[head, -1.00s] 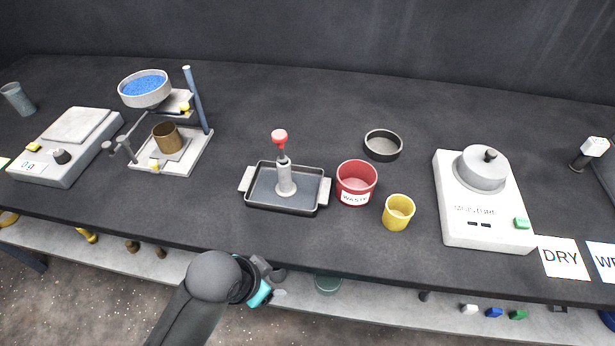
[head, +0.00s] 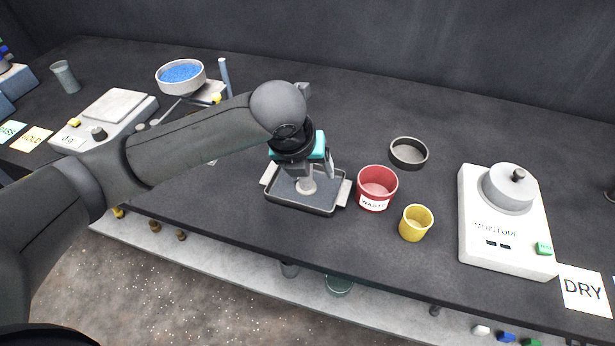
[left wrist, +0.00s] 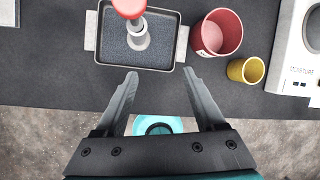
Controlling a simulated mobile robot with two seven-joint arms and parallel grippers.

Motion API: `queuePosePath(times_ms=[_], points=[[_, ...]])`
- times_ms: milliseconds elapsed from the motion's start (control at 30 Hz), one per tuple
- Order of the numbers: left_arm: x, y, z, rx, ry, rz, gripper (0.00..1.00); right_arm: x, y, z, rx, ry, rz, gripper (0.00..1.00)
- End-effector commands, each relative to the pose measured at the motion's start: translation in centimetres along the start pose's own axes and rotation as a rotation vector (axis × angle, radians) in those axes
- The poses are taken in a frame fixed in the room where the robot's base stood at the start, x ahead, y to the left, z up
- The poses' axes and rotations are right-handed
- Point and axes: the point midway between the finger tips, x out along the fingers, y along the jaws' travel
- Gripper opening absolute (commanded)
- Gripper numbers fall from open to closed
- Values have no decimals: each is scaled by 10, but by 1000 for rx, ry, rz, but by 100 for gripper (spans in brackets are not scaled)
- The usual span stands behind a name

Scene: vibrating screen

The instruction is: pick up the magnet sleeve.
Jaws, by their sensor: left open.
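The magnet sleeve (head: 306,186) is a pale grey upright cylinder with a flanged base, standing in a dark shallow tray (head: 332,206). In the head view my left gripper (head: 314,172) hides its upper part. In the left wrist view the sleeve (left wrist: 138,40) shows with its red knob (left wrist: 130,7), a little left of centre near the top. My left gripper (left wrist: 160,73) is open and empty there. Its fingertips lie short of the sleeve, by the tray's near edge, and nothing is between them. My right gripper is not in view.
A red waste cup (head: 377,188) and a yellow cup (head: 416,223) stand right of the tray. A black ring-shaped dish (head: 408,153) lies behind. A white moisture device (head: 507,235) is farther right. A scale (head: 105,119) and a blue-filled bowl (head: 181,77) are left.

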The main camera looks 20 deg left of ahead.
Motion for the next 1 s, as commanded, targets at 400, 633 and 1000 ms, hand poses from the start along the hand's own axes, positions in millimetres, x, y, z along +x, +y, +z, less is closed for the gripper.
queuePosePath(times_ms=[400, 633, 1000], points=[[-2, 27, 28, 261, 2, 82, 71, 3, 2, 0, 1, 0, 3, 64], [46, 30, 28, 259, 2, 80, 71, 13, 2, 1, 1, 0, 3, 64], [84, 33, 31, 259, -2, 79, 71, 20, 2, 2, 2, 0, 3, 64]])
